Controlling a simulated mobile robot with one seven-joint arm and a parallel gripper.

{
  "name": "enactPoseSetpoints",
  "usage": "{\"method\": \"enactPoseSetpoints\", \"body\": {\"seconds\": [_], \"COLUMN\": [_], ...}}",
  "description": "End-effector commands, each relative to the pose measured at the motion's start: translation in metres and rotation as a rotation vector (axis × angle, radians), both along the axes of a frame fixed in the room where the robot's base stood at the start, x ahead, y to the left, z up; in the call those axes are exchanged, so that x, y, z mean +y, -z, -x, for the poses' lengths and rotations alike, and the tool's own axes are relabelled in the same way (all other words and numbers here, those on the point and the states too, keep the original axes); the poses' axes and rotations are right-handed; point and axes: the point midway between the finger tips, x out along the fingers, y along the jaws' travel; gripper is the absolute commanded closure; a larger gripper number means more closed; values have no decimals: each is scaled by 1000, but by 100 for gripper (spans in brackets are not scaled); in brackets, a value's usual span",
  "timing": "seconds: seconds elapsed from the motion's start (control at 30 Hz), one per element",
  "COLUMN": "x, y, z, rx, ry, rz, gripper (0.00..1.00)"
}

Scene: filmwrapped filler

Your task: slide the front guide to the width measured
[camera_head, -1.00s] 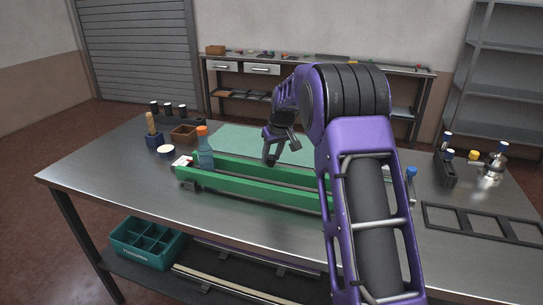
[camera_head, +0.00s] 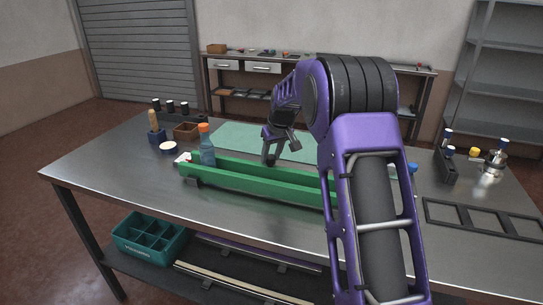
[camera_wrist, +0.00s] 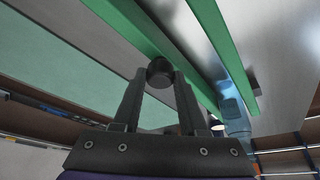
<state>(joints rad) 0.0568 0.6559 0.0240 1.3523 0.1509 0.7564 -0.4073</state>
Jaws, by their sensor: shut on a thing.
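Two long green rails lie nearly parallel on the steel table: a near one (camera_head: 250,188) and a far one (camera_head: 240,165), with a narrow gap between. I cannot tell for sure which is called the front guide. In the wrist view, my gripper (camera_wrist: 160,75) is shut on a round black knob (camera_wrist: 160,68) beside the nearer-showing green rail (camera_wrist: 125,25). A blue bottle with an orange cap (camera_head: 206,146) stands upright at the rails' left end. My arm hides the rails' right ends.
A pale green mat (camera_head: 235,136) lies behind the rails. A black frame (camera_head: 480,215) lies at the right. The table's front left is clear.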

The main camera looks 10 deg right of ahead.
Motion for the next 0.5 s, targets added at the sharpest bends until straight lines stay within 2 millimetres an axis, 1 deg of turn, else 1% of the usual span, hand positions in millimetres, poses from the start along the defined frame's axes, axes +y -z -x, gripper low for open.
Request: {"method": "enactPoseSetpoints", "body": {"seconds": [0.07,0.1,0.23,0.27,0.5], "x": [3,3,3,3,2], "y": [3,3,3,2,2], "z": [4,4,4,3,2], "rx": [16,17,14,13,10], "ry": [-3,-3,-4,-4,-3], "rz": [-4,-4,-3,-3,-2], "gripper": [100,53,30,28,28]}}
